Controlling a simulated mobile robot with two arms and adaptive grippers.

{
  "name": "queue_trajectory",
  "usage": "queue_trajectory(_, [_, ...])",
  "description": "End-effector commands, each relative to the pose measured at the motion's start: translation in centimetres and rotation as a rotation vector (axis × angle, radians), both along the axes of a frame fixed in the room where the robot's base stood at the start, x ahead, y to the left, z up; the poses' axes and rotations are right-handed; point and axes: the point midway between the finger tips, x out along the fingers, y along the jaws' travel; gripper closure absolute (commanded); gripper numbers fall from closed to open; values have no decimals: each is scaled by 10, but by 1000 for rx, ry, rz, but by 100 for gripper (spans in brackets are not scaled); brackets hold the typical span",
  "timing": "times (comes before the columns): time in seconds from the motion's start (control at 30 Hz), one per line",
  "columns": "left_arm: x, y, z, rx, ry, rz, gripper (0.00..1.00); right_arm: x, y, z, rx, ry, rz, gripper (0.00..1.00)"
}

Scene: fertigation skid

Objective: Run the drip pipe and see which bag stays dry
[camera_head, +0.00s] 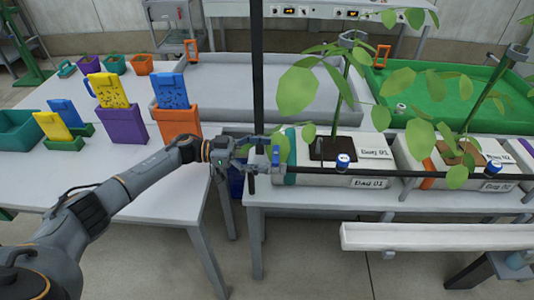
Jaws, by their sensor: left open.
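My left gripper (258,154) is open beside the black upright pipe, with its fingertips close to a blue valve lever (276,157). I cannot tell whether they touch it. The black drip pipe (420,173) runs level to the right along the front of the bags. A white grow bag (318,180) with a teal end band lies at the middle, with a leafy plant in its dark opening. A second bag (412,160) with an orange band lies to its right. Blue-capped round parts sit at the pipe by each bag (343,161) (493,168).
A left table (60,185) holds purple (121,124) and orange (177,122) bins with yellow and blue pieces. A grey tray (225,105) and a green tray (440,85) lie behind the bags. A white gutter (440,237) hangs in front.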

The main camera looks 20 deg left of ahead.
Motion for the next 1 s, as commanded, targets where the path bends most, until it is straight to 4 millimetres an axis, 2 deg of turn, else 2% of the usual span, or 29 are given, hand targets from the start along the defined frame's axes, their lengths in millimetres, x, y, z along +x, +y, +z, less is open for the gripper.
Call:
queue_trajectory(0.3, [-16,65,0,2,1,5,11,1,2,0,2,-1,-2,60])
queue_trajectory(0.5, [-25,95,0,2,1,3,11,1,3,0,4,-1,-2,60])
queue_trajectory(0.7, [-28,107,0,0,0,1,11,1,3,0,4,-1,-2,60])
queue_trajectory(1.0, [-29,107,0,0,0,0,11,1,3,0,4,-1,-2,60])
